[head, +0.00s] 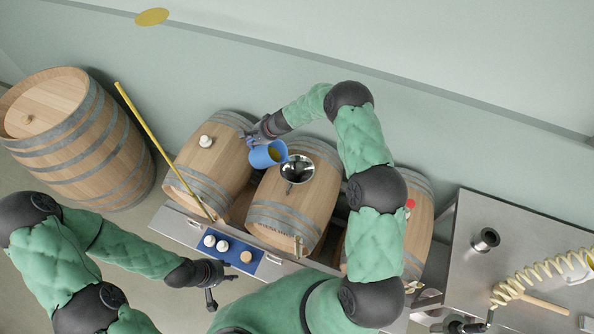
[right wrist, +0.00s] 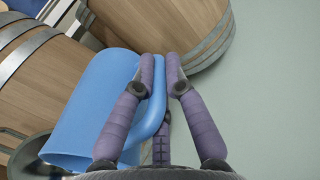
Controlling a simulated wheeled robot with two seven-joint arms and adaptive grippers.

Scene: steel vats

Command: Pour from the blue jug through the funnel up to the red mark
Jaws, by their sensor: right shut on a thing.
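The blue jug (head: 267,155) holds a yellowish liquid and is in my right gripper (head: 255,137), just left of the funnel. In the right wrist view the jug (right wrist: 100,105) fills the left side, and the fingers of my right gripper (right wrist: 160,75) are closed around its handle. The steel funnel (head: 297,169) sits on top of the middle barrel (head: 300,205); its dark rim (right wrist: 25,150) shows beside the jug in the right wrist view. My left gripper (head: 210,292) is empty near the front edge of the rack, below the blue mat. I cannot make out a red mark on the middle barrel.
A blue mat (head: 236,262) with white bungs and a tan one lies at the front. A yellow stick (head: 140,120) leans by the left barrel (head: 212,165). The right barrel (head: 420,225) has a red bung. A steel table (head: 515,220) with a coiled hose stands at the right.

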